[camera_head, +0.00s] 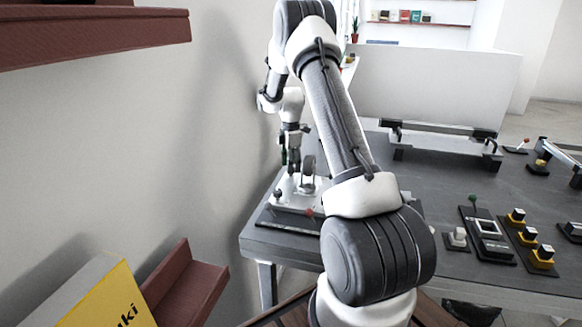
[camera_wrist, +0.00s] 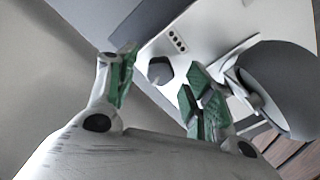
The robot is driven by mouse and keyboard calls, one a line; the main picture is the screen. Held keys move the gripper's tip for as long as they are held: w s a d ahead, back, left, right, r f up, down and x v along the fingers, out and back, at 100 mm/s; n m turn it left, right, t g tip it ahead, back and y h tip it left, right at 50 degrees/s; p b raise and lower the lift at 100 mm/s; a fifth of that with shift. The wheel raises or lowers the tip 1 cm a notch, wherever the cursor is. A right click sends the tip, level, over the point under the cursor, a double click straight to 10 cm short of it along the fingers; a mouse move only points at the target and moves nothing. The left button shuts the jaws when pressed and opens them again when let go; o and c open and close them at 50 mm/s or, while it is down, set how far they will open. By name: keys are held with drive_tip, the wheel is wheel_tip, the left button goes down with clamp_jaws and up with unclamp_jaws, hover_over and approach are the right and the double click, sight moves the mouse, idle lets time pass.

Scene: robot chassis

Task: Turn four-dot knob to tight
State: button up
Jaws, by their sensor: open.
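In the wrist view a dark, faceted knob (camera_wrist: 159,70) sits on a pale plate (camera_wrist: 205,32). No tight mark is readable. In the head view my gripper (camera_head: 291,160) points down over the panel (camera_head: 292,205) at the table's left end; the knob cannot be made out there.
A large grey wheel (camera_wrist: 277,88) stands close to my right finger; it shows in the head view too (camera_head: 309,166). The panel also bears a dark-topped knob (camera_head: 277,194) and a red part (camera_head: 310,212). A wall is close on the left. Switch boxes (camera_head: 488,238) stand at right.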

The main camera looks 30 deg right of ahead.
drive_tip(key=shift+f, duration=0.65)
drive_tip(key=shift+c, duration=0.2)
drive_tip(key=c, duration=1)
